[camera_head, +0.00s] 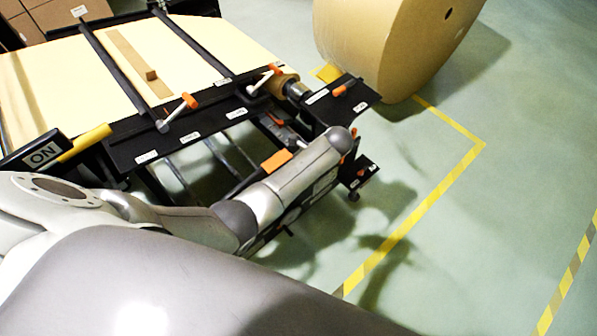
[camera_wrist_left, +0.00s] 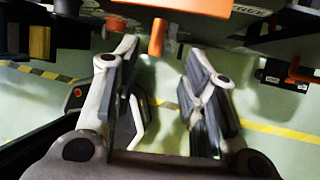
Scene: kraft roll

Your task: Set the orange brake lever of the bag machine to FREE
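In the left wrist view, a large orange part (camera_wrist_left: 175,5) crosses the top edge, cut off by the frame. An upright orange bar (camera_wrist_left: 157,38) hangs below it; I cannot tell which is the brake lever. My left gripper (camera_wrist_left: 162,65) is open and empty, its fingers either side of and below the bar, with no clear contact. A label (camera_wrist_left: 248,10) beside the orange part is only partly readable. In the head view, an orange piece (camera_head: 277,160) shows on the bag machine (camera_head: 135,148) beside my left arm, which hides the gripper. My right gripper is not in view.
Orange-handled levers (camera_head: 189,101) stand on the machine's dark rail, with another orange handle (camera_head: 339,91) at its right end. A big kraft roll (camera_head: 375,45) stands behind. An orange hooked handle (camera_wrist_left: 300,75) is at the right in the wrist view. Floor at right is clear.

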